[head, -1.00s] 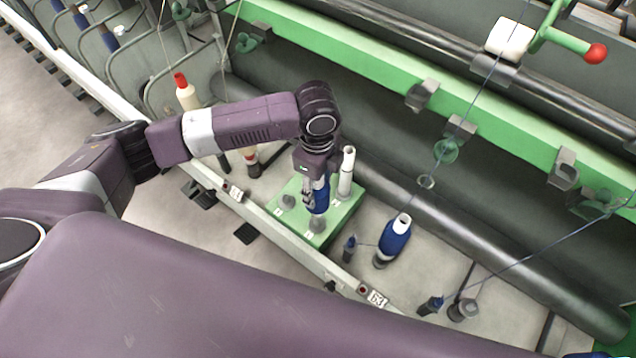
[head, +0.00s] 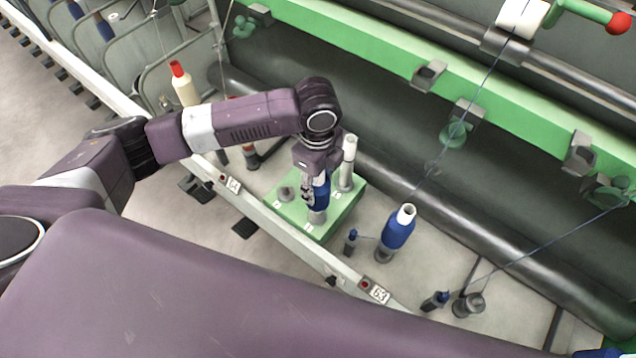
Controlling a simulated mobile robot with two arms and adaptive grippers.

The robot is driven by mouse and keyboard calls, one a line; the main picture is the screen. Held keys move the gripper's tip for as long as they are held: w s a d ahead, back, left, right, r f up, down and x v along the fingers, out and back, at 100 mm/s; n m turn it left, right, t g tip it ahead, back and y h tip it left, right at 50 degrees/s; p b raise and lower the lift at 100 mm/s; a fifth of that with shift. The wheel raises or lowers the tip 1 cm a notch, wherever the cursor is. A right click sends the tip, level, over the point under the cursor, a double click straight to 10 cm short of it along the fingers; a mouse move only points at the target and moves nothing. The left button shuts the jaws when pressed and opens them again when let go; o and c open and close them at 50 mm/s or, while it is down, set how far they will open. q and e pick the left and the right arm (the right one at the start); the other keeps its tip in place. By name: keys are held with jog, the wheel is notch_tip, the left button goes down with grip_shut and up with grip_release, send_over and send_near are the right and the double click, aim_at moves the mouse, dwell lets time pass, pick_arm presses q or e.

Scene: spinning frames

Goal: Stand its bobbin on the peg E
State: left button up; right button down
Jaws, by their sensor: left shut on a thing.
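My left gripper (head: 315,184) points down over a green block (head: 343,213) and is shut on a blue bobbin (head: 322,193). The bobbin is upright, directly over the front grey peg (head: 317,216) of the block. Its lower end is at the peg; I cannot tell whether it touches or sits around it. Another grey peg (head: 287,193) on the block's left is bare. A white tube (head: 348,158) stands at the block's back corner. The small white labels on the block are too small to read, so I cannot tell which peg is E. My right gripper is not in view.
A blue bobbin with a white top (head: 398,235) stands right of the block, beside a small blue-topped spindle (head: 351,239). A rail with a plate marked 63 (head: 379,293) runs along the front. A dark roller (head: 478,245) and green beam (head: 400,57) lie behind.

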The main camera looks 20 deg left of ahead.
pick_arm(q)
jog(key=shift+f, duration=0.4)
jog(key=shift+f+b, duration=0.4)
jog(key=shift+f, duration=1.15)
jog(key=shift+f, duration=0.35)
jog(key=o, duration=1.4)
